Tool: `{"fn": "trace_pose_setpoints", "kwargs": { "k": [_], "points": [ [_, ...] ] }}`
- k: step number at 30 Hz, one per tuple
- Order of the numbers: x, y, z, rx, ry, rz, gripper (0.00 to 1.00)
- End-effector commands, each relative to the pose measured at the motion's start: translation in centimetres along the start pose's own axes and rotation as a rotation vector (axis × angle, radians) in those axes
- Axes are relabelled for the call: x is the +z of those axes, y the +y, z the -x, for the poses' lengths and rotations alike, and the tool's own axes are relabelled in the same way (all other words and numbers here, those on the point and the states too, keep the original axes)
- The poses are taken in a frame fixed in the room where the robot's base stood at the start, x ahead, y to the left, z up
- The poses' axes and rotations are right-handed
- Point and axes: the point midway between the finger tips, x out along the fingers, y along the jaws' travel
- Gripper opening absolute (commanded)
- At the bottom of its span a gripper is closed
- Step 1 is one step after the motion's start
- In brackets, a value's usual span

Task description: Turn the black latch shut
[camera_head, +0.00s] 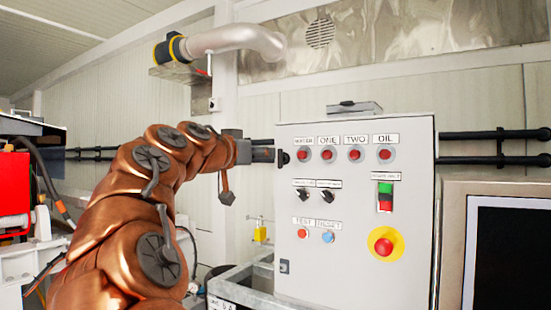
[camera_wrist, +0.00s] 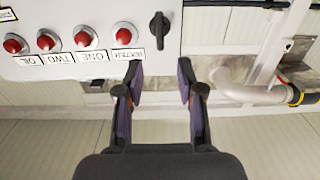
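The black latch (camera_wrist: 159,30) is on the grey control box (camera_wrist: 105,65), near the box's edge. In the wrist view its handle points roughly up and down the picture. In the head view the latch (camera_head: 283,158) is a small dark shape at the box's upper left, partly hard to make out beside my gripper (camera_head: 263,153). In the wrist view my gripper (camera_wrist: 160,70) is open and empty. Its two purple-sided fingers are spread either side of the latch's line, with the tips short of the latch and apart from it.
Red lamps (camera_head: 327,155) and labels line the box top. Below are two black selector knobs (camera_head: 303,194), buttons and a red emergency stop (camera_head: 383,246). A second small dark fitting (camera_head: 284,266) is at the box's lower left. A screen (camera_head: 510,255) stands right; a pipe (camera_head: 235,40) runs above.

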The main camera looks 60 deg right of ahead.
Motion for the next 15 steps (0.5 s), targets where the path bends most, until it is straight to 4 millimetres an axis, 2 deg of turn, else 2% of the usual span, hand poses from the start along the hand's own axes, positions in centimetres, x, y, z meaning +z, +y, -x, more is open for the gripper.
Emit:
{"fn": "trace_pose_setpoints", "kwargs": {
  "k": [8,15],
  "points": [
    [-0.1,0.1,-2.4,0.003,-0.002,0.0,0.38],
    [-0.1,-0.1,-5.9,-0.001,-0.001,0.0,0.38]
  ]
}}
